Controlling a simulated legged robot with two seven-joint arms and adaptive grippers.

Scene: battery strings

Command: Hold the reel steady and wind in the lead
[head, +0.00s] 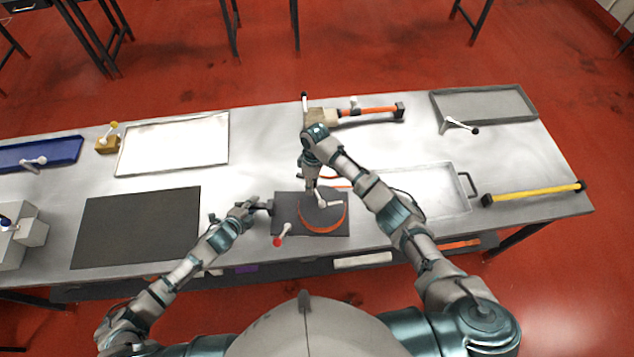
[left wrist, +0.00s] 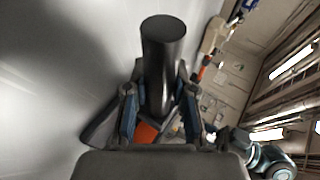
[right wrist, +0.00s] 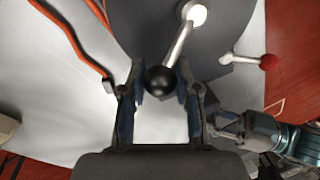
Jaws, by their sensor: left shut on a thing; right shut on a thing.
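The reel (head: 312,215) is a dark disc with orange lead (head: 328,230) around its lower edge, on a dark base plate (head: 283,210) near the bench's front edge. My left gripper (head: 268,206) is shut on a dark upright cylinder (left wrist: 163,60) at the base's left side. My right gripper (head: 311,187) is above the reel, shut on the black ball knob (right wrist: 160,80) of the crank (right wrist: 179,42). The crank runs to a pale hub (right wrist: 194,13) on the disc. Loose orange lead (right wrist: 68,32) lies beyond the reel, partly hidden by my right arm.
A red-knobbed lever (head: 280,236) stands at the base's front left. A dark mat (head: 135,228) lies to the left. A pale tray (head: 440,190) and a yellow bar (head: 535,193) lie to the right. An orange bar (head: 370,111) and wooden block (head: 318,115) are behind.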

